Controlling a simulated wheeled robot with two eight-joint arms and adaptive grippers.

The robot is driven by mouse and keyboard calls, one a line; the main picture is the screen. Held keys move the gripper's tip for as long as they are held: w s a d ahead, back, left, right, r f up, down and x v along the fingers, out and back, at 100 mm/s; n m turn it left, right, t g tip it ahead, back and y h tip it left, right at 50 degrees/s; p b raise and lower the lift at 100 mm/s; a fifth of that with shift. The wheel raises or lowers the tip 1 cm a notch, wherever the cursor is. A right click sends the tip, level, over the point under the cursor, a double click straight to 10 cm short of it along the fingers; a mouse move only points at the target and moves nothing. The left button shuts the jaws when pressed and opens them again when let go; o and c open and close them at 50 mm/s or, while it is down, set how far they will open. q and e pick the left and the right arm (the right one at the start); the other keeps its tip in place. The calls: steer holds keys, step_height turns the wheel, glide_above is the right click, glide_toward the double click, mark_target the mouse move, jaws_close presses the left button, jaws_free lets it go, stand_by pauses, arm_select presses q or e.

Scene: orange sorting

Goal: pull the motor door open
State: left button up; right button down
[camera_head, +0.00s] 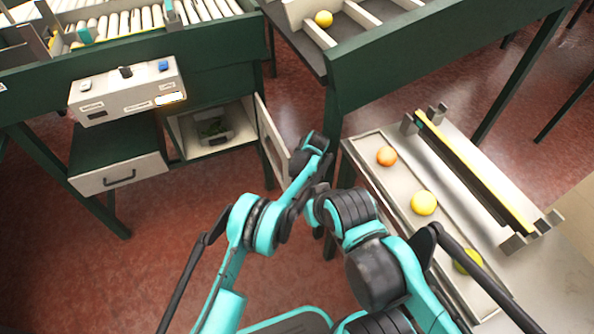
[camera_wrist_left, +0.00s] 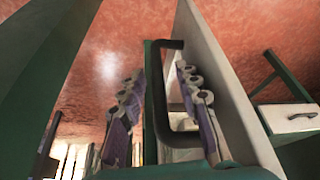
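The motor door (camera_head: 272,142) is a pale panel hinged on the open cabinet (camera_head: 212,128) under the control box. It stands swung out from the opening. In the left wrist view the door (camera_wrist_left: 226,85) shows nearly edge-on, with a dark bar handle (camera_wrist_left: 158,95) on it. My left gripper (camera_wrist_left: 160,78) is open, with one finger on each side of the handle's bar. The right finger is between the bar and the door panel. Contact with the bar cannot be told. In the head view my left wrist is beside the door and its fingertips are hidden. My right gripper cannot be made out.
A control box (camera_head: 128,91) and a drawer (camera_head: 120,175) are left of the cabinet. A green table leg (camera_head: 331,150) stands close right of the door. A tray (camera_head: 372,143) with several fruits lies at the right. The red floor before the cabinet is clear.

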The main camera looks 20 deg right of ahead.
arm_select(q)
steer(key=v, duration=0.7)
steer(key=shift+r, duration=0.3)
steer(key=shift+s+f, duration=0.1)
